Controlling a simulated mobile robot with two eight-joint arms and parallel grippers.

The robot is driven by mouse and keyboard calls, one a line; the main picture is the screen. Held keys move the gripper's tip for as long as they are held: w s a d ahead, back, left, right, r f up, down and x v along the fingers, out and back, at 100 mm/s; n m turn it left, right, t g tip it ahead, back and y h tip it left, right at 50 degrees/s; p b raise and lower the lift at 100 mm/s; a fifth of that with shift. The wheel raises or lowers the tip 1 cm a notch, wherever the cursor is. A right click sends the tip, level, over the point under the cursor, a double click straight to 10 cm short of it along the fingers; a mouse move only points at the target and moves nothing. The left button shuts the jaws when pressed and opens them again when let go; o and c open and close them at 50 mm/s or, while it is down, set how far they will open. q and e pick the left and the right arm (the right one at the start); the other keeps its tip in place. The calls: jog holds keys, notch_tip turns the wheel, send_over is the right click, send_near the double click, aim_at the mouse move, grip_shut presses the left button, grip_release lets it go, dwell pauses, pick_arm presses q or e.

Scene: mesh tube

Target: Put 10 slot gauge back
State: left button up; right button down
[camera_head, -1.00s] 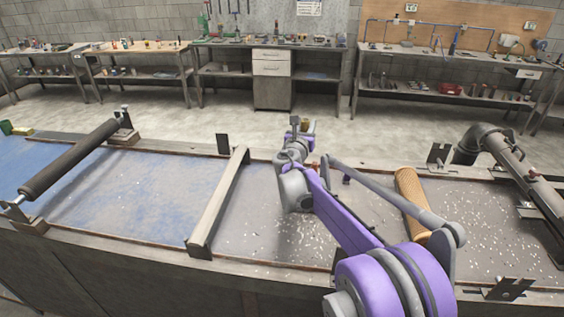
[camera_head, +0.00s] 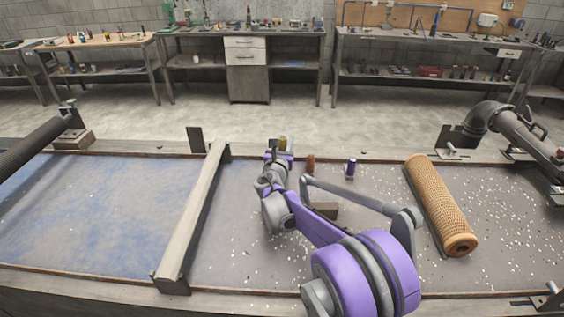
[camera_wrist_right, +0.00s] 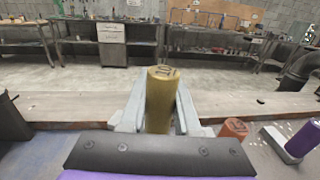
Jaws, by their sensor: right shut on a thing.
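The wrist view shows the cylinder upright between two grey fingers (camera_wrist_right: 158,110). In the head view the gold cylinder (camera_head: 283,142) shows just beyond the gripper, near the bench's back rail. My left gripper is not in view.
A tan mesh tube (camera_head: 440,205) lies on the speckled bench (camera_head: 360,260) at right. A small brown block (camera_head: 325,211) sits behind my right arm. A raised crossbar (camera_head: 190,220) divides the bench, with a blue-stained surface (camera_head: 95,205) left of it. A pipe fixture (camera_head: 497,120) stands far right.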

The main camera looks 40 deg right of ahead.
jog(key=shift+s+f, duration=0.15)
jog(key=shift+f, duration=2.6)
jog(key=shift+f+b, duration=0.15)
jog(key=shift+b, duration=0.2)
jog(key=c, duration=0.6)
grip_release()
jog(key=shift+r, duration=0.2)
jog(key=shift+s+a, duration=0.1)
jog(key=shift+a, duration=0.15)
jog(key=v, duration=0.7)
